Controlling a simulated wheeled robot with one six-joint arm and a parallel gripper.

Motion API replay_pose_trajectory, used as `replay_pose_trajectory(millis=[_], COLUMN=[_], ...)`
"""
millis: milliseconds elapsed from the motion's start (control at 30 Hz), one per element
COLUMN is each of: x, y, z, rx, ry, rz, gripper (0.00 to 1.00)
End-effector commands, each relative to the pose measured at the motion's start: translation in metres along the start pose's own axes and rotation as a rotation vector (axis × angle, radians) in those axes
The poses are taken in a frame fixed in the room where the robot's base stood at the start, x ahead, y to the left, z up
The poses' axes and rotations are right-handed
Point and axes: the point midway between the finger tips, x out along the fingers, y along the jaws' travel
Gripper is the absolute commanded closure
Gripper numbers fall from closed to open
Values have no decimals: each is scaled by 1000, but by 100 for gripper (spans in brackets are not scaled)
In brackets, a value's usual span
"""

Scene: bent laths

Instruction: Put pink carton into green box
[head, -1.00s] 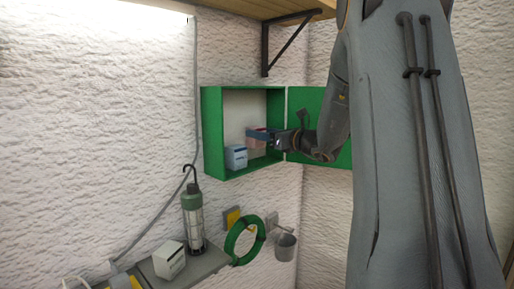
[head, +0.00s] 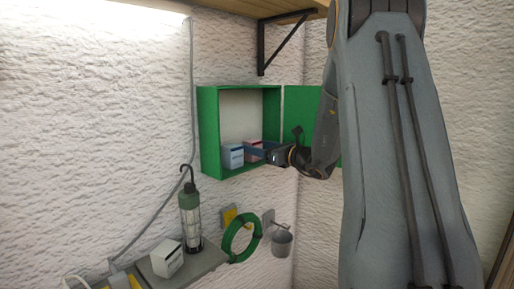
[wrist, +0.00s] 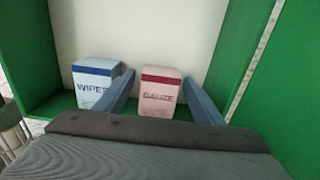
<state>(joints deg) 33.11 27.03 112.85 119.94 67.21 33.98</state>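The pink carton (wrist: 160,96), marked GAUZE with a dark red band, stands upright on the floor of the green box (head: 209,132). In the head view the pink carton (head: 253,153) is partly hidden by my gripper (head: 258,149). In the wrist view the blue fingers of my gripper (wrist: 159,77) are spread on either side of the carton, with narrow gaps between fingers and carton. The green box hangs on the wall with its door open to the right.
A white-and-blue carton (wrist: 94,86) marked WIPES stands just left of the pink one, close to my left finger. The open green door (head: 300,112) is beside my arm. Below are a lamp (head: 190,215), a green coil (head: 241,238), a cup (head: 282,243) and a white box (head: 167,258).

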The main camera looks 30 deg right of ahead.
Motion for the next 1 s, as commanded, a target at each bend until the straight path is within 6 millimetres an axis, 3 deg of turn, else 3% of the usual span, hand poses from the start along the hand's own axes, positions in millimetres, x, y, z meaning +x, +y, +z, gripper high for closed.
replay_pose_trajectory(millis=[367,800,1000], x=[0,-84,-111], y=[0,-2,-1], z=[5,1,3], rx=[0,-1,-2], ry=[0,0,0], rz=[0,-4,-2], gripper=[38,38,38])
